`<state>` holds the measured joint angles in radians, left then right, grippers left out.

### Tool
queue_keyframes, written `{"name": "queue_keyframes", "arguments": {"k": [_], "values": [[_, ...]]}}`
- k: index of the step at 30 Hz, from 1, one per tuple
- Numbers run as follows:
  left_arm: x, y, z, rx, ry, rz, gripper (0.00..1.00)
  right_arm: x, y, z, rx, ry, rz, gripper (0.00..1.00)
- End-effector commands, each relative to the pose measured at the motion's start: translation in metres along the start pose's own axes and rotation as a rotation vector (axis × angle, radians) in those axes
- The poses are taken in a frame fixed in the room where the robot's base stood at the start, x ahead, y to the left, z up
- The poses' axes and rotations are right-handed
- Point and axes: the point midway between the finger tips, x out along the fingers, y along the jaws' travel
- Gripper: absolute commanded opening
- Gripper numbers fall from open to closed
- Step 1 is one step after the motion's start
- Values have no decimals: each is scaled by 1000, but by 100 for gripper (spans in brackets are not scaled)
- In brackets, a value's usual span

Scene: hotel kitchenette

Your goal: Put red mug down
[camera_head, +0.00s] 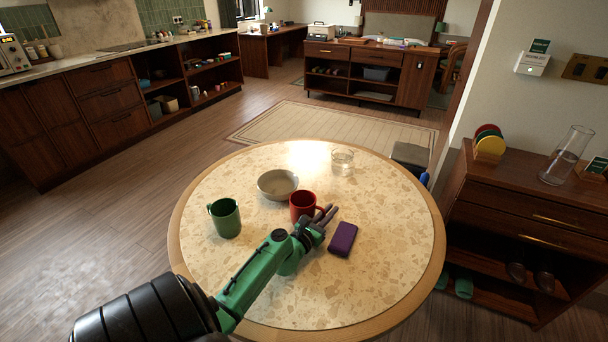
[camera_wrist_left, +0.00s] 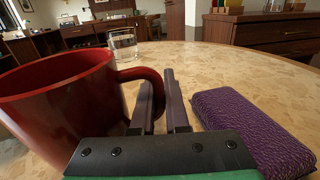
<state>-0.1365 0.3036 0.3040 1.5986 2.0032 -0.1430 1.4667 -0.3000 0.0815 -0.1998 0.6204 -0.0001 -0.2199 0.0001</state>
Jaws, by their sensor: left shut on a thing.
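The red mug (camera_head: 301,206) is upright at the middle of the round table (camera_head: 225,275). It fills the left of the left wrist view (camera_wrist_left: 60,105), its handle to the right. My left gripper (camera_head: 326,215) reaches in from the front left. Its fingers (camera_wrist_left: 160,95) are shut on the mug's handle. I cannot tell whether the mug's base touches the tabletop; it is hidden in the wrist view. My right gripper is not in view.
A purple box-like item (camera_head: 343,239) lies close to the right of my gripper. A grey bowl (camera_head: 277,185) is just behind the mug, a green mug (camera_head: 225,218) to its left, and a clear glass (camera_head: 342,162) at the back. The table's right side is clear.

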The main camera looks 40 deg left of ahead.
Motion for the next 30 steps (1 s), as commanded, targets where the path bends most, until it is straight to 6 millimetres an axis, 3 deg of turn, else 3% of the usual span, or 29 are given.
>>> {"name": "queue_keyframes", "arguments": {"k": [30], "values": [[0,0,8,3,-2,-1,0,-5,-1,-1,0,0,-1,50]]}}
